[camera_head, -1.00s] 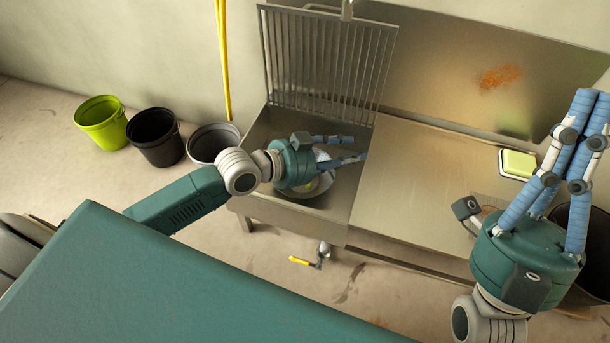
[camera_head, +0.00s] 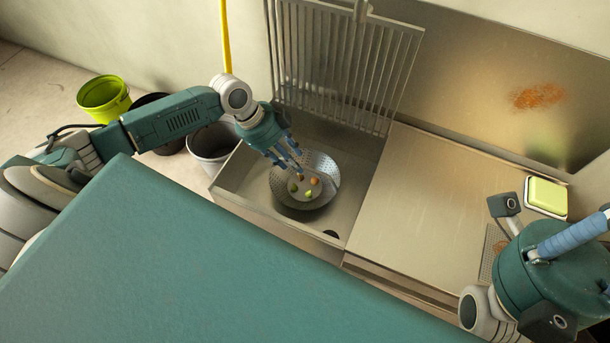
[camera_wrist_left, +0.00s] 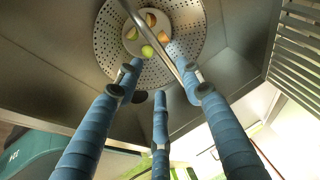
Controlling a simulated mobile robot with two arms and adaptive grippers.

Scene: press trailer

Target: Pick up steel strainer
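The steel strainer (camera_head: 320,165) is a round perforated bowl in the sink basin, with several small green and orange-brown pieces in it. It also shows at the top of the left wrist view (camera_wrist_left: 190,20), where a thin metal bar crosses in front of it, between my fingers. My left gripper (camera_head: 291,166) reaches down over the strainer's upper-left part. In the left wrist view its fingertips (camera_wrist_left: 160,80) are spread apart and not closed on anything. Whether they touch the strainer or bar is unclear. My right gripper is at the right edge, its fingers mostly cut off (camera_head: 570,238).
A metal rack (camera_head: 345,65) stands against the wall behind the sink (camera_head: 240,180). The steel counter (camera_head: 430,205) is mostly clear, with a yellow-green sponge-like block (camera_head: 547,196) at its right. A green bucket (camera_head: 104,97) and dark buckets stand at left.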

